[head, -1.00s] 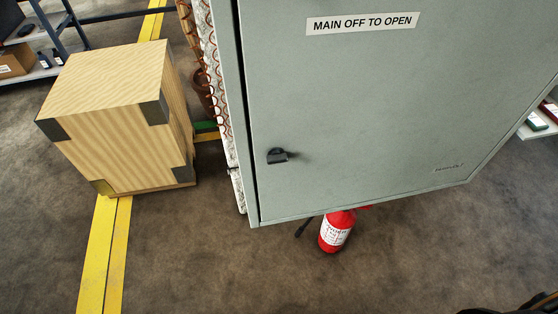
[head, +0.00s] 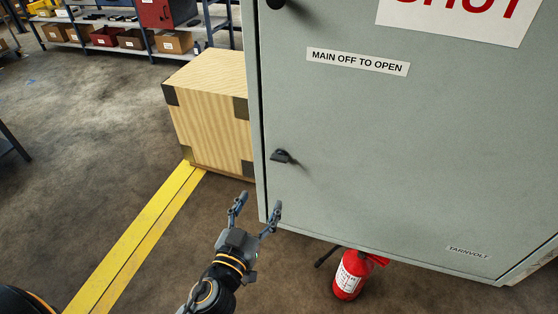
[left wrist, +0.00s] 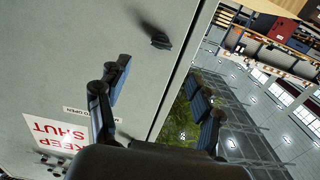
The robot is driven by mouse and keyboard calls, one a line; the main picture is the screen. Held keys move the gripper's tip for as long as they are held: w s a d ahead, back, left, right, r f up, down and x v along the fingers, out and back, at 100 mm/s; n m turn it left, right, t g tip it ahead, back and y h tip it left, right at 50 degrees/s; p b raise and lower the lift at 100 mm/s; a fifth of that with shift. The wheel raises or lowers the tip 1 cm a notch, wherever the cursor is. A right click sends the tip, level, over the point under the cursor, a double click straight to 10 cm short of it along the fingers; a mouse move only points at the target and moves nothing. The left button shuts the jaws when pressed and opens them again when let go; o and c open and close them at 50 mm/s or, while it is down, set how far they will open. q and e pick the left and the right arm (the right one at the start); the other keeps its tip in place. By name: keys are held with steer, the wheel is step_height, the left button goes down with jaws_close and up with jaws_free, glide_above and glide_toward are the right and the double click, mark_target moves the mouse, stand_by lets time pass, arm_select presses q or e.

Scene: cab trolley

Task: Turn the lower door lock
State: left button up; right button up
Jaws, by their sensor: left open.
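The lower door lock (head: 281,156) is a small black knob near the left edge of the grey cabinet door (head: 400,170), low down. In the left wrist view the lock (left wrist: 160,40) shows on the door beyond the fingers, near the door's edge. My left gripper (head: 258,204) is open and empty, below and slightly left of the lock in the head view, apart from it. Its two fingers also show in the left wrist view (left wrist: 158,85). An upper black lock (head: 276,3) is partly cut off at the top. My right gripper is not in view.
A red fire extinguisher (head: 349,275) stands below the cabinet's bottom edge. A wooden crate (head: 210,120) stands left of the cabinet. Shelves with boxes (head: 110,35) are at the back left. The floor around the yellow line (head: 140,232) is clear.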

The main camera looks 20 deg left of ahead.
mark_target(278, 160)
arm_select(q)
steer(key=w+p, duration=0.1)
steer(key=w, duration=0.3)
steer(key=w+p, duration=0.2)
steer(key=w, duration=0.2)
steer(key=w+r+p, duration=0.1)
steer(key=w, duration=0.3)
steer(key=shift+w, duration=0.35)
steer(key=shift+w+f+p, duration=0.1)
steer(key=shift+w+p, duration=0.25)
steer(key=shift+w, duration=0.25)
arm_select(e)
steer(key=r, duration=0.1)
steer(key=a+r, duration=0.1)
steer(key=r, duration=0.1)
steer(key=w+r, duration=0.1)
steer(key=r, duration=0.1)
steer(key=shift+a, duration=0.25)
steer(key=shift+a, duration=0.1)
arm_select(q)
steer(key=shift+c, duration=0.6)
steer(key=c, duration=1)
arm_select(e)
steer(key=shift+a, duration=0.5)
